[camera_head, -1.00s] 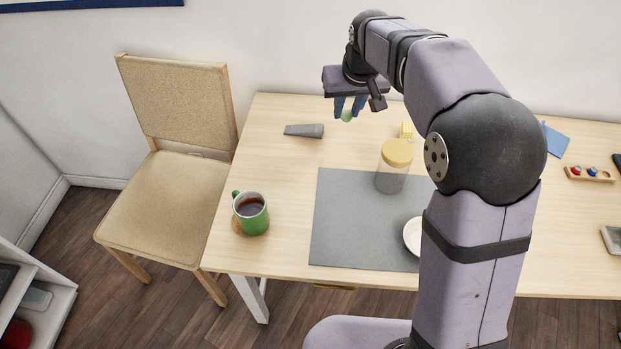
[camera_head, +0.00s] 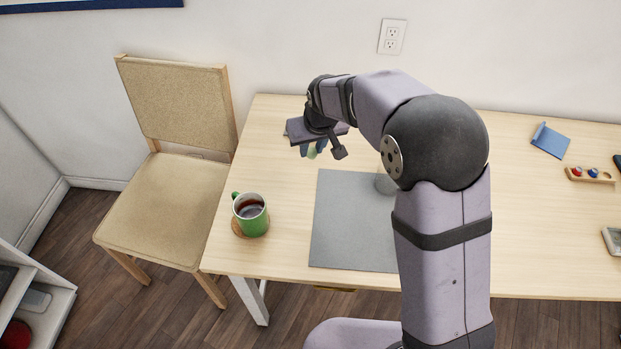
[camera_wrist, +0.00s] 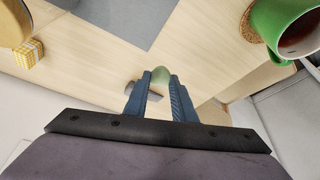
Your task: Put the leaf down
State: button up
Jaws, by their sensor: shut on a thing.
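My gripper (camera_head: 312,149) hangs above the back left of the table, palm and fingers pointing down. Its blue fingers are shut on a pale green rounded thing (camera_wrist: 161,75), the only leaf-like thing I see, held at the fingertips. In the wrist view the fingers (camera_wrist: 159,82) close on it from both sides. A grey wedge (camera_wrist: 141,91) lies on the table beneath, partly hidden by the fingers; in the head view my gripper hides it. I cannot tell how high the green thing is above the table.
A green mug (camera_head: 250,214) of dark drink stands on a coaster (camera_head: 237,229) at the front left. A grey mat (camera_head: 350,225) lies mid-table. A yellow-lidded jar (camera_wrist: 12,25) and yellow checked block (camera_wrist: 28,54) are nearby. A chair (camera_head: 175,200) stands left.

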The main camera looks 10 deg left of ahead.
aim_at(311, 179)
jog(key=shift+f+p, duration=0.7)
jog(key=shift+f, duration=4.4)
jog(key=shift+f, duration=0.25)
jog(key=shift+s+f+b, duration=0.15)
jog(key=shift+b, duration=0.2)
